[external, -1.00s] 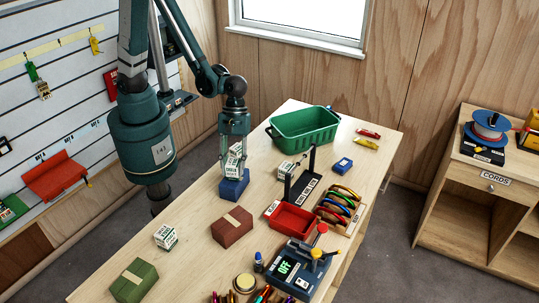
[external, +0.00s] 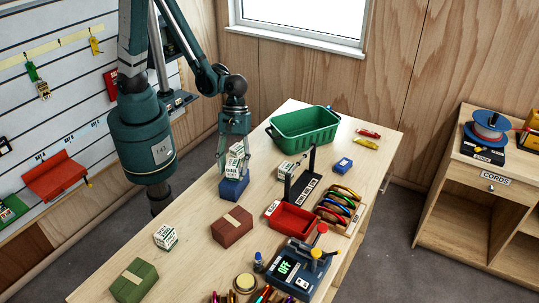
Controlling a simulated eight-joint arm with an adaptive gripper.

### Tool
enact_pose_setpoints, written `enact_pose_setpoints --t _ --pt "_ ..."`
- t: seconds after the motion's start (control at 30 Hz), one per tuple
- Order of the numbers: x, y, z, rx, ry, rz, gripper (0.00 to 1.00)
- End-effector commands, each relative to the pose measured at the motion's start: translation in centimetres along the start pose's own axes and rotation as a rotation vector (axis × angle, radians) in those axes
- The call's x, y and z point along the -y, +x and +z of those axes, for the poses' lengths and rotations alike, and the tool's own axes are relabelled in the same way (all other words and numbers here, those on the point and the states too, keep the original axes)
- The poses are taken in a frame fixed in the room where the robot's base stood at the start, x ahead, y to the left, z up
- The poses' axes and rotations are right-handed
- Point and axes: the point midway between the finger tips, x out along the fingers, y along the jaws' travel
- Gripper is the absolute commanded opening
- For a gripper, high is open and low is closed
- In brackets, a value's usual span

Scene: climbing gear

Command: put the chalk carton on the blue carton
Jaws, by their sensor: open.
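A white chalk carton (external: 233,169) with dark print rests on top of the blue carton (external: 234,189), which stands on the wooden table. The chalk carton looks a little tilted or turned. My gripper (external: 236,150) is open and points down just above and around the top of the chalk carton; whether a finger touches it I cannot tell. Another white carton (external: 166,237) stands at the table's left side, and one more (external: 286,171) lies beside the black stand.
A brown carton (external: 232,227) and a green carton (external: 135,281) stand nearer on the table (external: 195,260). A green bin (external: 304,127) is behind right. A red tray (external: 291,220), a black upright stand (external: 303,187) and a device reading OFF (external: 288,267) are to the right.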

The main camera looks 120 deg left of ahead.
Motion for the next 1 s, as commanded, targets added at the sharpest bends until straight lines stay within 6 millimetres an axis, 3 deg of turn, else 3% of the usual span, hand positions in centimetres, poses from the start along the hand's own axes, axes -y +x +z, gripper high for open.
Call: enact_pose_setpoints --t 1.0 --pt "0.0 -9.6 -0.1 0.000 -0.001 -0.001 0.44"
